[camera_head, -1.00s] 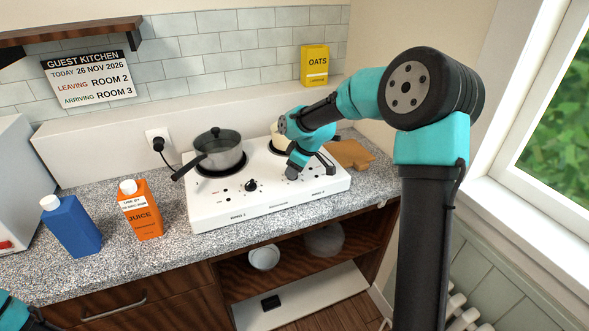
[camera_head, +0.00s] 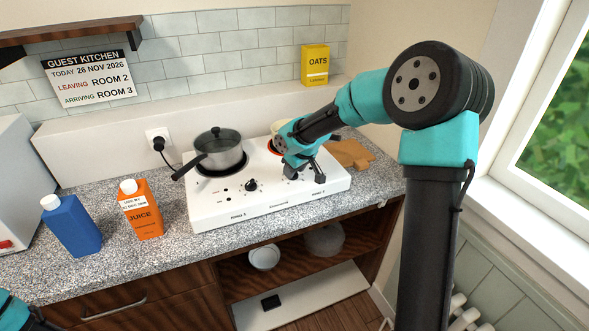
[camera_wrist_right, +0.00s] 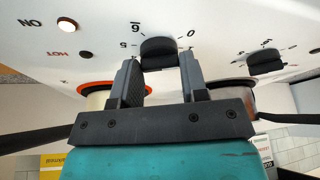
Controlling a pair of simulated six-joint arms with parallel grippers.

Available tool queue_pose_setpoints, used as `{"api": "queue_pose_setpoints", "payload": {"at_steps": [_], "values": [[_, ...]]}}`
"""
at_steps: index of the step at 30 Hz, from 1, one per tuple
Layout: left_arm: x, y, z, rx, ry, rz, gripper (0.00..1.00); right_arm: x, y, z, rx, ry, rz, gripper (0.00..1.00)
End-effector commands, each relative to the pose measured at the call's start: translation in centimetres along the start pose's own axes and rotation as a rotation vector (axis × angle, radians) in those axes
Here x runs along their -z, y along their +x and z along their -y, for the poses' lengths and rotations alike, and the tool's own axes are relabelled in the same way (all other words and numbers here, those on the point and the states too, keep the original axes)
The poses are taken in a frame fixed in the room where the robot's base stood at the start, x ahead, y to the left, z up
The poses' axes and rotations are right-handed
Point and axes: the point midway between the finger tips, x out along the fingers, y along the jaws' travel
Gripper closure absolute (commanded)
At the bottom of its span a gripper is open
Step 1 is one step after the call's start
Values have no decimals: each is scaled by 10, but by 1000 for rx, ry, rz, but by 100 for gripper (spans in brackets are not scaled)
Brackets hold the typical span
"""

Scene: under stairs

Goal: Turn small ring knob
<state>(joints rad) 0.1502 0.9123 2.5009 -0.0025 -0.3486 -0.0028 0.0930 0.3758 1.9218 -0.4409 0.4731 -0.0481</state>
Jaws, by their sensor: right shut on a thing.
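The gripped black knob (camera_wrist_right: 158,52) is on the white hob's (camera_head: 225,212) front panel, with 0, 5 and 6 marked around it. My right gripper (camera_wrist_right: 160,72) is shut on this knob, a finger on each side. In the head view my right gripper (camera_head: 304,175) is at the right part of the panel and hides the knob. The right ring (camera_head: 272,146) glows red under a pale pot (camera_head: 280,127). The other knob (camera_head: 251,185) is free. The knob's pointer cannot be made out. Part of my left arm shows at the lower left; its jaws are unclear.
A lidded pan (camera_head: 222,150) stands on the left ring, handle toward the front left. An orange juice carton (camera_head: 141,212) and a blue carton (camera_head: 72,228) stand left of the hob. A wooden board (camera_head: 350,153) lies to its right.

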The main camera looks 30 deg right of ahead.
Motion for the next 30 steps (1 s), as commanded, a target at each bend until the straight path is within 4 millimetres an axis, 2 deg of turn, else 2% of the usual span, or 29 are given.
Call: {"api": "queue_pose_setpoints", "payload": {"at_steps": [30], "values": [[0,0,0,0,0,0,7,2,1,5,-259,620,0,83]]}}
